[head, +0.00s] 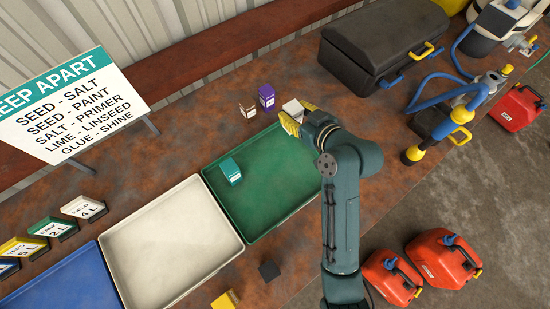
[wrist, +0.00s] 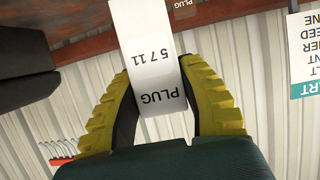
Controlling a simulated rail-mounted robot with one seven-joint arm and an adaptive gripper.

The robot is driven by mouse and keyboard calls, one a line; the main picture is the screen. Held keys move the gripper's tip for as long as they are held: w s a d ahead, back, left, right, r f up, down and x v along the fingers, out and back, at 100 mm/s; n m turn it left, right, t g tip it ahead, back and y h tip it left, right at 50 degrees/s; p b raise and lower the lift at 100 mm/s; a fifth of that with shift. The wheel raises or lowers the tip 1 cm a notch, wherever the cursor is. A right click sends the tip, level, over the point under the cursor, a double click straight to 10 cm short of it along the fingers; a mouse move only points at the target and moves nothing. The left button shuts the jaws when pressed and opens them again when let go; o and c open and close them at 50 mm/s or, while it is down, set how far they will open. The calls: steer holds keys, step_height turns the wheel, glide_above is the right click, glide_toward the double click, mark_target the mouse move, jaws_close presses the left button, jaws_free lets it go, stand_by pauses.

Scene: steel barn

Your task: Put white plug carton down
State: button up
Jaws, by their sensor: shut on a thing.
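The white plug carton (wrist: 156,62) fills the middle of the wrist view, its label reading "PLUG 5 7 11" upside down. My gripper (wrist: 158,100) is shut on it, with a yellow ribbed finger on each side. In the head view the carton (head: 293,108) shows as a small white block at the tip of my gripper (head: 296,120), over the far right part of the green tray. Whether the carton touches anything below is hidden.
A teal carton (head: 230,171) lies in the green tray (head: 262,222). A purple carton (head: 267,97) and a white-brown carton (head: 248,110) stand behind it. A white tray (head: 150,285) is at left, a black case (head: 375,45) behind right. A sign (head: 65,105) lists things to keep apart.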

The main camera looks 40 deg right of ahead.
steer(key=shift+n+y, duration=0.3)
steer(key=shift+y, duration=0.1)
steer(key=f, duration=0.3)
steer(key=w+a+f+b, duration=0.1)
steer(key=f, duration=0.2)
steer(key=a+f+b, duration=0.1)
steer(key=f, duration=0.3)
steer(key=shift+w+a, duration=0.15)
steer(key=shift+a, duration=0.1)
steer(key=o, duration=1.1)
steer(key=shift+f, duration=0.1)
